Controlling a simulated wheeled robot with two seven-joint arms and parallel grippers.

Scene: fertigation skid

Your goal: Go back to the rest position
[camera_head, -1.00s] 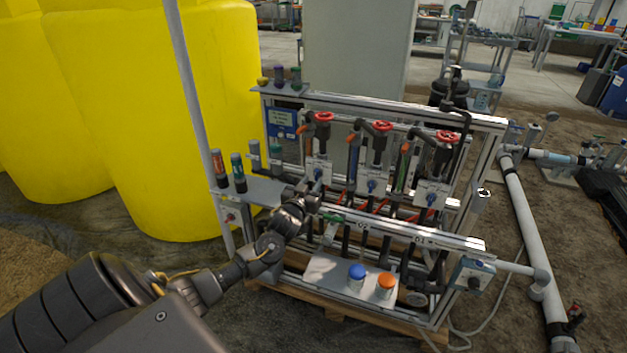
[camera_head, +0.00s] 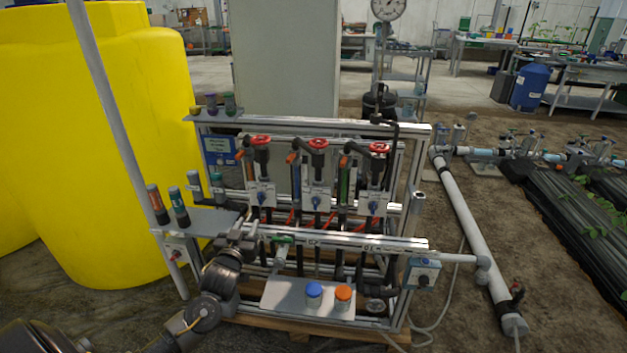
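My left arm comes in from the bottom left of the head view. Its dark gripper (camera_head: 250,235) is in front of the left part of the fertigation skid (camera_head: 340,240), below the left blue-knobbed valve panel (camera_head: 262,195) and just right of the grey side shelf (camera_head: 205,220). The fingers are small and blend with the frame behind, so I cannot tell whether they are open or shut, or whether they touch anything. My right gripper is out of view.
A blue-capped jar (camera_head: 314,294) and an orange-capped jar (camera_head: 343,297) stand on the skid's front plate (camera_head: 282,293). Yellow tanks (camera_head: 110,150) stand left, behind a grey post (camera_head: 112,120). A white pipe (camera_head: 470,225) runs along the ground on the right.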

